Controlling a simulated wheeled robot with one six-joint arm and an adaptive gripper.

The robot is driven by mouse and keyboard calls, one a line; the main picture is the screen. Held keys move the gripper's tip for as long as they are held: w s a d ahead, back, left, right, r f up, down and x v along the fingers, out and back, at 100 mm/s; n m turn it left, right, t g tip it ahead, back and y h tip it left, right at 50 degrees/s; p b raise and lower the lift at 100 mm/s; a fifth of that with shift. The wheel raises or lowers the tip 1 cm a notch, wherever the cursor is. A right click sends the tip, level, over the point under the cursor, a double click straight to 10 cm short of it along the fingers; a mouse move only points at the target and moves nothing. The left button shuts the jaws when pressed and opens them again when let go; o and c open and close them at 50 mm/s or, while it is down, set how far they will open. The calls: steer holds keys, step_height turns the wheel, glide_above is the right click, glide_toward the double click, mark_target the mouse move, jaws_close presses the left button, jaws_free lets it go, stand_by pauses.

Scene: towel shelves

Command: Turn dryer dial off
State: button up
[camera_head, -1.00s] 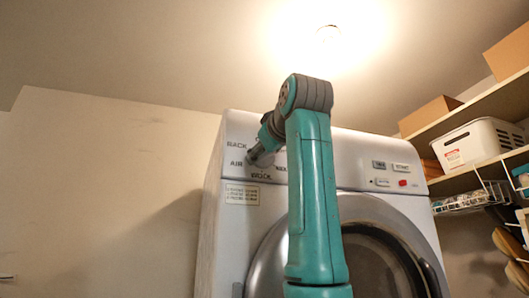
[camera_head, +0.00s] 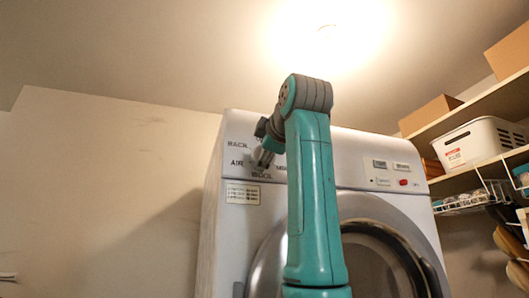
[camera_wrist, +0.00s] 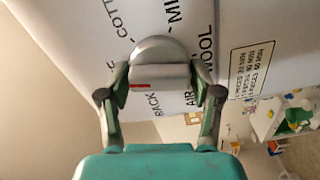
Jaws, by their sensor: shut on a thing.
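The dryer (camera_head: 225,200) is a white front-loading machine with a round door. Its dial (camera_wrist: 163,48) shows in the wrist view as a grey round knob with a raised bar and a red mark near the bar's left end. Printed labels surround it, including COTTON, MIX, WOOL, AIR and RACK. The red mark lies on the side nearest RACK. My gripper (camera_wrist: 160,77) is shut on the dial, one finger on each side of the bar. In the head view my gripper (camera_head: 262,157) is at the panel's upper left and hides most of the dial.
Buttons and a red light (camera_head: 403,182) are on the panel's right. Shelves at the right hold a white basket (camera_head: 470,145) and cardboard boxes (camera_head: 430,114). A bare wall (camera_head: 110,190) stands at the left. My arm crosses in front of the door.

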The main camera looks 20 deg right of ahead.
steer(key=shift+n, duration=1.1)
steer(key=shift+f, duration=0.1)
steer(key=o, duration=1)
steer(key=s, duration=1.2)
